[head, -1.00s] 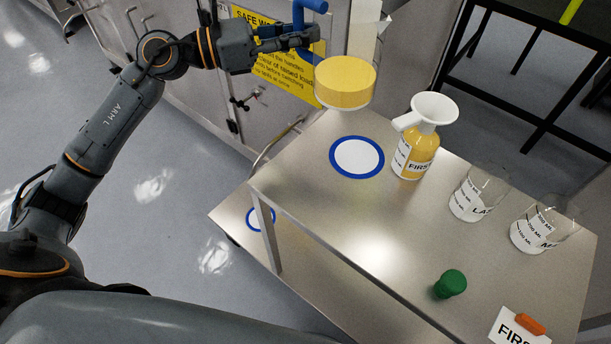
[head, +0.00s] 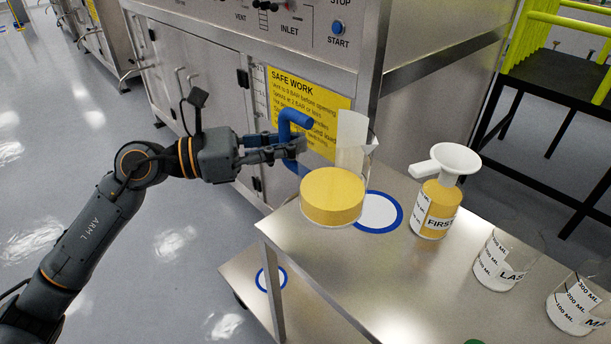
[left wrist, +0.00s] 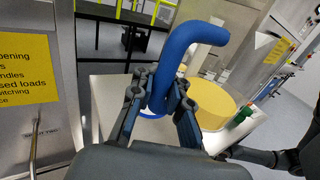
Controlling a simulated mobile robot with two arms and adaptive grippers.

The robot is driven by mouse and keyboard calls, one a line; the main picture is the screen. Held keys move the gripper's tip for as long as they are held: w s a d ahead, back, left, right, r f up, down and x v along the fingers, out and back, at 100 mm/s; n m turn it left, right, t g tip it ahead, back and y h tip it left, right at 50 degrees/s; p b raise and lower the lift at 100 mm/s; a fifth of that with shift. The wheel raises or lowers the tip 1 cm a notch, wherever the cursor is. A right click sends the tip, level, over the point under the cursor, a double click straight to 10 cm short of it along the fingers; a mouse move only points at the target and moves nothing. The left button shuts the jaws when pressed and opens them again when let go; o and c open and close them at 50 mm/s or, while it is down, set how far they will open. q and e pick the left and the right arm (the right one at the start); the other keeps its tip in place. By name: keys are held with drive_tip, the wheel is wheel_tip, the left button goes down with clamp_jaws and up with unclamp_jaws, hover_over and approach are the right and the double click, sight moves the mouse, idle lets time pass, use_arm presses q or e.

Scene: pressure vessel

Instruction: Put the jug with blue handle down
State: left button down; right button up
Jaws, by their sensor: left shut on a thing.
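The jug (head: 333,195) is clear, with a blue handle (head: 290,125) and yellow liquid in its lower part. My left gripper (head: 290,150) is shut on the blue handle, which also shows between its fingers in the left wrist view (left wrist: 172,70). The jug is upright at the left end of the steel cart top (head: 325,255). I cannot tell whether its base touches the top. A white disc with a blue ring (head: 380,213) lies on the cart, partly hidden behind the jug.
A bottle labelled FIRST with a white funnel (head: 437,205) stands right of the ring. Clear beakers (head: 503,262) (head: 580,298) stand farther right. A steel cabinet with a yellow sign (head: 305,105) is behind. Another blue-ringed disc (head: 270,279) is on the lower shelf.

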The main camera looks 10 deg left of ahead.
use_arm(q)
drive_tip(key=w+f+b, duration=0.1)
drive_tip(key=w+f, duration=0.7)
drive_tip(key=f, duration=0.2)
drive_tip(key=shift+a+f+b, duration=0.2)
drive_tip(key=shift+a+b, duration=0.05)
drive_tip(key=shift+b, duration=0.1)
use_arm(e)
drive_tip(key=w+v, duration=0.1)
drive_tip(key=v, duration=0.5)
drive_tip(key=shift+w+r, duration=0.2)
drive_tip(key=shift+w, duration=0.35)
use_arm(q)
drive_tip(key=shift+w, duration=0.1)
drive_tip(key=shift+f, duration=0.15)
use_arm(e)
drive_tip(key=shift+r, duration=0.4)
use_arm(q)
drive_tip(key=c, duration=1.3)
unclamp_jaws()
use_arm(e)
drive_tip(key=shift+w+r+t, duration=0.1)
drive_tip(key=shift+r+t, duration=0.05)
drive_tip(key=shift+t, duration=0.15)
